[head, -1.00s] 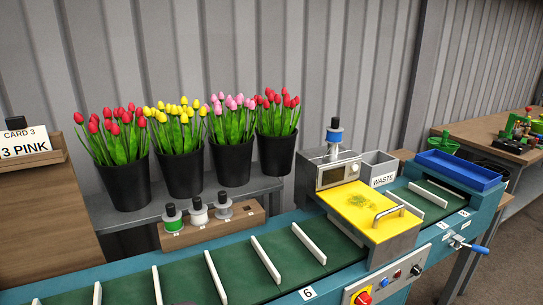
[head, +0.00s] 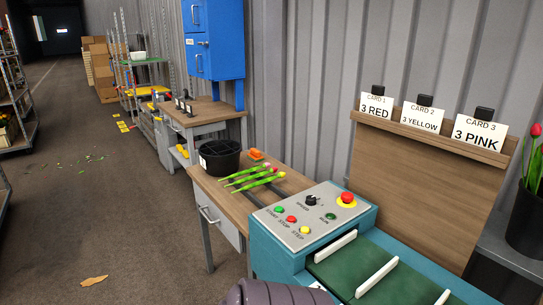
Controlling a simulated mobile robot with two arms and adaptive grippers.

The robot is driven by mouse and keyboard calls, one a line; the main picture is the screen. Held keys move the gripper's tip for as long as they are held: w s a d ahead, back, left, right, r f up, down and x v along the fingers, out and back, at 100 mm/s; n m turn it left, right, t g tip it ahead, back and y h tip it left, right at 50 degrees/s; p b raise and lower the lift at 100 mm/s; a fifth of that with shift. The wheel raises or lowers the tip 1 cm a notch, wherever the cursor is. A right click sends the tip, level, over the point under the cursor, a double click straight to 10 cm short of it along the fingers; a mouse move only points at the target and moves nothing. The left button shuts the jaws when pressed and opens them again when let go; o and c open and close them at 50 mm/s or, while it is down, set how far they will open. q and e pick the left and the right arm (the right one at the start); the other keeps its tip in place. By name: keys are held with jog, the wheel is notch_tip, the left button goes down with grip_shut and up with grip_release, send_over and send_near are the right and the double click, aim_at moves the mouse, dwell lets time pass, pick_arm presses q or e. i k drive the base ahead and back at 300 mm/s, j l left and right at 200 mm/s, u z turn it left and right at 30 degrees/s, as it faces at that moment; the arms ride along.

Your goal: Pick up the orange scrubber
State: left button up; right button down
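A small orange object (head: 256,154), which looks like the orange scrubber, lies on the wooden table (head: 218,192) near its back edge. It is just right of a black bucket (head: 220,158) and behind several cut tulips (head: 254,178) with pink, yellow and red heads. It is too small to make out its bristles or handle. A rounded dark grey part of my own arm shows at the bottom edge, but neither of my grippers is in view.
The conveyor's control panel (head: 310,212) stands right of the wooden table. Cards (head: 424,116) stand on a wooden rack behind the conveyor. A workbench with a blue cabinet (head: 213,42) is farther back. The floor (head: 120,220) left of the table is mostly open, with a few scattered leaves.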

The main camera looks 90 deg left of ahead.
aim_at(255, 155)
jog(key=u, duration=2.9)
jog(key=z, duration=2.95)
jog(key=u, duration=2.95)
jog(key=i+j, duration=0.25)
jog(key=i+j+z, duration=0.1)
jog(key=j, duration=0.35)
jog(key=i+j, duration=0.3)
jog(key=i+j+z, duration=0.1)
jog(key=i+j, duration=0.15)
jog(key=j, duration=0.25)
